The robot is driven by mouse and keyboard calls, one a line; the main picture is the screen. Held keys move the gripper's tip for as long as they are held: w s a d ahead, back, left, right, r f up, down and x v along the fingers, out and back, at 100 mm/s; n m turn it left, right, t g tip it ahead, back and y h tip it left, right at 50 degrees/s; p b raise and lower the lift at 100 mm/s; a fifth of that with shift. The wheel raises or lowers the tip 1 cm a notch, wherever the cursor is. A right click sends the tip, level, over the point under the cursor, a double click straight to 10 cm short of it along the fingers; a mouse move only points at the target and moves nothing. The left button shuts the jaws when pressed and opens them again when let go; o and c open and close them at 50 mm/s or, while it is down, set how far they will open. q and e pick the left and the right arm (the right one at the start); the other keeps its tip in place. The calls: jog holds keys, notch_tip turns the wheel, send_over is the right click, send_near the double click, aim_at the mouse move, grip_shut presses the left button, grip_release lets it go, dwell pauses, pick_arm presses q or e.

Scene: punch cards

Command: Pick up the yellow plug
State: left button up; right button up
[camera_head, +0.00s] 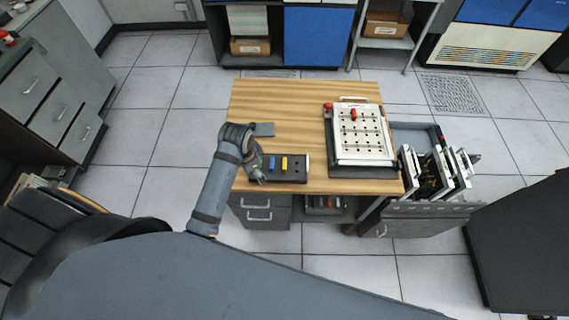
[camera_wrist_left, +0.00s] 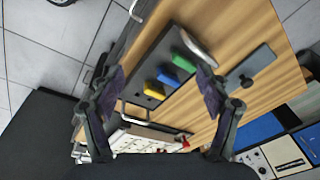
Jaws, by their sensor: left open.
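The yellow plug (camera_head: 284,163) stands in a dark rack (camera_head: 298,172) at the table's near edge, with a blue plug (camera_head: 272,163) to its left. My left gripper (camera_head: 259,174) is over the rack's left end, beside the blue plug. In the left wrist view, the yellow plug (camera_wrist_left: 154,91), the blue plug (camera_wrist_left: 167,78) and a green plug (camera_wrist_left: 183,62) form a row in the rack. They appear between the spread fingers of my left gripper (camera_wrist_left: 163,86), which is open and empty. My right gripper is out of view.
A white punch panel (camera_head: 361,134) with red plugs stands on the table's right side. A small grey plate (camera_head: 264,129) lies behind the rack. A bin of boards (camera_head: 432,173) is right of the table. The wooden table's (camera_head: 285,105) back left is clear.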

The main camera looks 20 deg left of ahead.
pick_arm(q)
jog(key=w+d+r+m+g+h, duration=0.1)
jog(key=w+d+r+m+g, duration=0.15)
jog(key=w+d+m, duration=0.5)
jog(key=p, duration=0.1)
send_over(284, 163)
jog(key=shift+t, duration=0.45)
jog(key=f, duration=0.4)
jog(key=shift+a+f, duration=0.3)
jog(key=shift+a, duration=0.05)
jog(key=shift+f, duration=0.25)
jog(key=shift+d+f+p, duration=0.1)
jog(key=shift+f+p, duration=0.25)
jog(key=shift+f, duration=0.05)
jog(key=f, duration=0.4)
jog(key=shift+d+p, duration=0.2)
jog(key=shift+p, duration=0.15)
jog(key=shift+f, duration=0.2)
jog(key=c, duration=1)
